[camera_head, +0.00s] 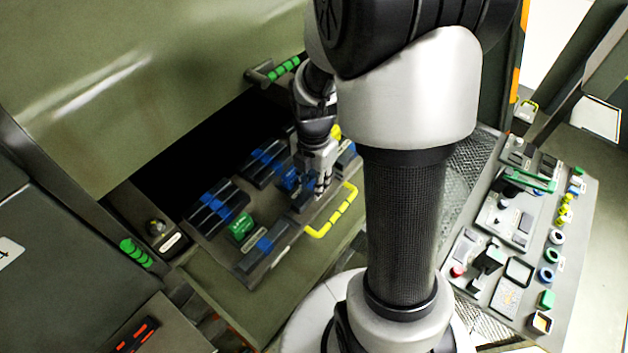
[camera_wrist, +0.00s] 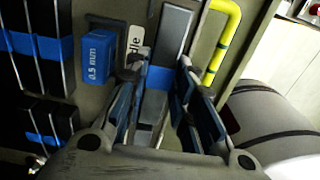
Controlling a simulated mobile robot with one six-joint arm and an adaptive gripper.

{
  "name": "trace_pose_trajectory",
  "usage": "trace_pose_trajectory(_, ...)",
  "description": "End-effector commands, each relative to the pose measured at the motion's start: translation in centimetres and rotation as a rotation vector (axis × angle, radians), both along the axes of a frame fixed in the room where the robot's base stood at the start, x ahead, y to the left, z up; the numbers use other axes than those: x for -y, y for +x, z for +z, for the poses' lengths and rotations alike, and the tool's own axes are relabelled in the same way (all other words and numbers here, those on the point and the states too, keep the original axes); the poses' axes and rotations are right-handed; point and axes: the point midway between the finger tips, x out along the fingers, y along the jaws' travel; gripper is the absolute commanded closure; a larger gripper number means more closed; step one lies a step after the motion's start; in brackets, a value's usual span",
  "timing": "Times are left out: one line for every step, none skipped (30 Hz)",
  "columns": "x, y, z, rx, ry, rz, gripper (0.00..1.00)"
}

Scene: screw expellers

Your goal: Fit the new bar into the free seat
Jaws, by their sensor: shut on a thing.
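My gripper (camera_head: 318,190) is over the right part of a grey tray (camera_head: 222,262), pointing down. In the wrist view my gripper (camera_wrist: 158,75) is shut on a grey bar with a blue band (camera_wrist: 174,32). The bar runs lengthwise between the fingers, and its lower part is partly hidden. I cannot tell whether it rests on the tray or is lifted clear. Several dark bars with blue bands (camera_head: 218,203) sit in groups on the tray; they also show at the left of the wrist view (camera_wrist: 36,45). No free seat can be made out clearly.
A blue block marked 0.5 mm (camera_wrist: 97,55) is left of the fingers. A yellow handle (camera_head: 333,213) borders the tray's right side. A green block (camera_head: 240,226) sits on the tray. A panel with many small parts (camera_head: 520,230) stands at right. Dark machine opening lies behind the tray.

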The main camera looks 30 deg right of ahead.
Motion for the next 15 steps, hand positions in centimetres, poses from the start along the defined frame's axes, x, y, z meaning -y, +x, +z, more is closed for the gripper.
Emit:
trace_pose_trajectory(0.01,0.04,0.04,0.001,-0.001,0.000,1.00)
trace_pose_trajectory(0.01,0.04,0.02,0.001,-0.001,0.000,1.00)
trace_pose_trajectory(0.01,0.05,-0.02,0.001,-0.001,0.000,1.00)
trace_pose_trajectory(0.01,0.04,-0.06,0.001,-0.001,0.000,1.00)
trace_pose_trajectory(0.01,0.05,-0.11,0.001,-0.001,0.000,1.00)
trace_pose_trajectory(0.01,0.03,-0.19,0.001,-0.001,0.000,1.00)
trace_pose_trajectory(0.01,0.03,-0.26,0.001,-0.001,0.000,1.00)
trace_pose_trajectory(0.01,0.03,-0.34,0.001,-0.001,0.000,1.00)
trace_pose_trajectory(0.01,0.03,-0.45,0.001,-0.001,0.000,1.00)
trace_pose_trajectory(0.01,0.03,-0.53,0.001,0.000,0.000,1.00)
trace_pose_trajectory(0.01,0.03,-0.61,0.000,0.000,0.000,1.00)
trace_pose_trajectory(0.01,0.03,-0.71,0.000,0.000,0.000,1.00)
trace_pose_trajectory(0.01,0.03,-0.79,0.000,0.000,0.000,1.00)
trace_pose_trajectory(0.01,0.03,-0.86,0.000,0.000,0.000,1.00)
trace_pose_trajectory(0.01,0.03,-0.96,0.000,0.000,0.000,1.00)
